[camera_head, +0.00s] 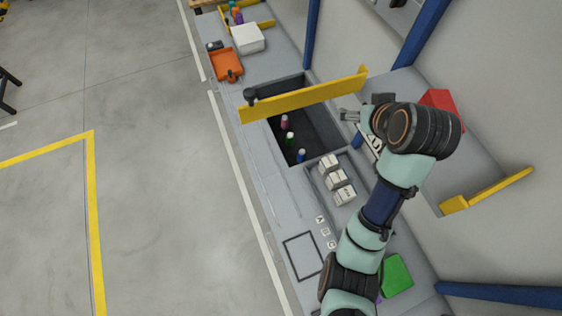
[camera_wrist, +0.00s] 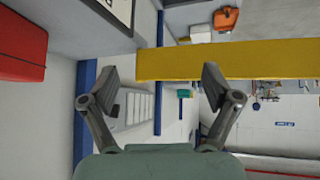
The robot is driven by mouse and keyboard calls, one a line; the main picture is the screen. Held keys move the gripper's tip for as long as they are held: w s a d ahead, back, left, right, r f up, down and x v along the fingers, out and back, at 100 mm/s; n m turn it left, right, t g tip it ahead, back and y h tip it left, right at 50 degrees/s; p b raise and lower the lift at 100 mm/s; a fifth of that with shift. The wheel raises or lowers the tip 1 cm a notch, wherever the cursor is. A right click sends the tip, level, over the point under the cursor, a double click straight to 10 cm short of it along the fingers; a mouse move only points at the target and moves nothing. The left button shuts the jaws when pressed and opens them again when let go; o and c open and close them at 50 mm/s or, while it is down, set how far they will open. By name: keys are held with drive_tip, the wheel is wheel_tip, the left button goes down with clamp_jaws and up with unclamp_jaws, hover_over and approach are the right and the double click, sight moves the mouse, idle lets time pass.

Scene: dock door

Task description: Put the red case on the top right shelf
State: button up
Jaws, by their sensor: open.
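The red case (camera_head: 438,101) sits on the grey upper shelf (camera_head: 465,165) on the right, against the wall. My wrist hides part of it. It also shows in the wrist view (camera_wrist: 22,45) at the upper left, to the side of my fingers and apart from them. My gripper (camera_head: 348,115) is open and empty, left of the case in the head view and pointing left. In the wrist view the fingers (camera_wrist: 160,72) are spread with nothing between them. A yellow bar (camera_wrist: 240,62) passes close beyond the right finger.
A yellow bar (camera_head: 300,96) spans above a dark bin (camera_head: 320,125) holding small bottles. A second yellow bar (camera_head: 490,188) edges the shelf's right end. White boxes (camera_head: 337,180), a green case (camera_head: 396,275), an orange tray (camera_head: 226,63) and a white box (camera_head: 248,38) are on the bench.

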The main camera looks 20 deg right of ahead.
drive_tip(key=s+a+n+t+y, duration=0.1)
drive_tip(key=s+a, duration=0.3)
drive_tip(key=a, duration=0.9)
drive_tip(key=s+a+n+t+y, duration=0.1)
drive_tip(key=s+a+t, duration=0.2)
drive_tip(key=a, duration=1.1)
drive_tip(key=shift+s+a+f, duration=0.2)
drive_tip(key=shift+s+f, duration=0.05)
drive_tip(key=shift+s, duration=0.15)
drive_tip(key=shift+c, duration=0.2)
